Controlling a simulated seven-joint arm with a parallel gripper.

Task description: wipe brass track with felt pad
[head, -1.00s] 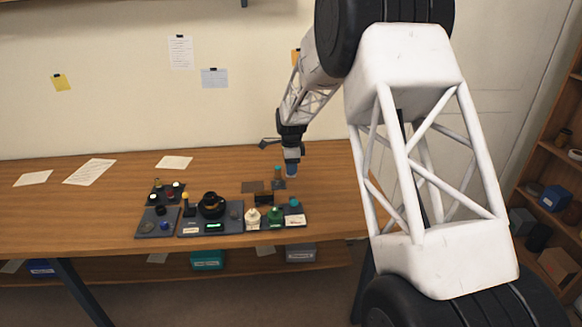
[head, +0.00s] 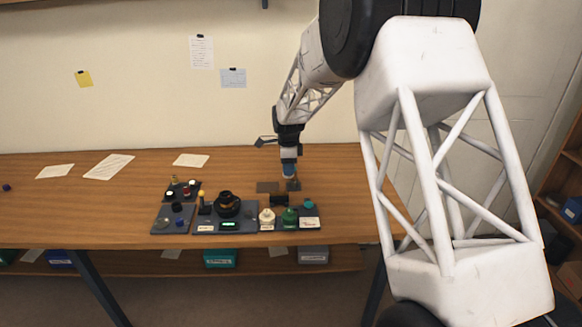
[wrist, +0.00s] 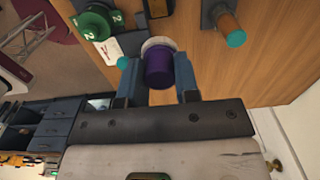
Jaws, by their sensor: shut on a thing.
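My gripper (wrist: 158,85) is shut on a purple cylinder with a pale end (wrist: 160,69), which looks like the felt pad on its handle. In the head view my gripper (head: 289,170) hangs over the back right of the laid-out parts, near a small dark plate (head: 294,186). There the held piece shows only as a small blue shape. The black lens body (head: 228,209) stands upright to the left of the gripper, on a dark tray. A thin brass-coloured band (head: 229,203) shows on it, perhaps the brass track.
A brown post with a teal tip (wrist: 234,36) stands beside the gripper in the wrist view. Small parts lie on trays at left.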

